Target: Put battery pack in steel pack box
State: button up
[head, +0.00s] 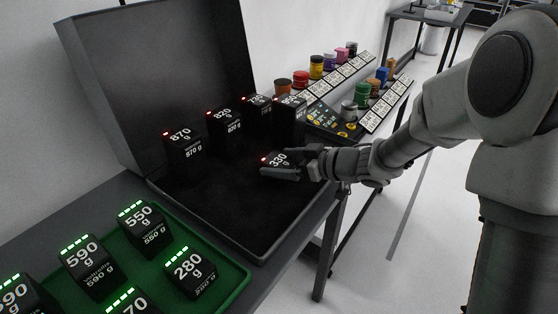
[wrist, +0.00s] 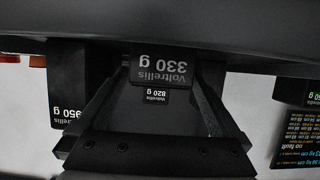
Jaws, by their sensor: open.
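A dark open box (head: 262,254) with a raised lid stands on the table in the head view; I take it for the steel pack box. A black battery pack marked 330 g (head: 278,158), with a red light, is at its right side. My gripper (head: 287,162) is open around this pack, one finger on each side. In the wrist view the pack's upside-down label (wrist: 163,66) shows between the fingers of my gripper (wrist: 155,90). I cannot tell whether the pack rests on the box floor.
Several red-lit packs, such as 870 g (head: 182,143) and 820 g (head: 223,122), stand along the back of the box. A green tray (head: 238,283) in front holds several green-lit packs, such as 280 g (head: 190,272). Coloured jars and label strips (head: 392,100) lie behind. The box's middle floor is clear.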

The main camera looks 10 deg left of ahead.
jog(key=p+v, duration=0.2)
jog(key=v, duration=0.9)
jog(key=shift+p, duration=0.3)
jog(key=w+d+r+m+t+h, duration=0.5)
jog(key=d+r+t+h, duration=0.25)
jog(key=d, duration=0.35)
jog(key=s+d+r+m+g+h, duration=0.1)
jog(key=s+d+r+m+h, duration=0.3)
jog(key=s+d+m+h, duration=0.25)
jog(key=s+f+m+g+y, duration=0.1)
jog(key=s+g, duration=0.5)
jog(key=s, duration=1.3)
notch_tip(320, 180, down, 2)
jog(key=shift+s+f+m+y, duration=0.1)
jog(key=shift+s+m+y, duration=0.15)
jog(key=shift+m, duration=0.3)
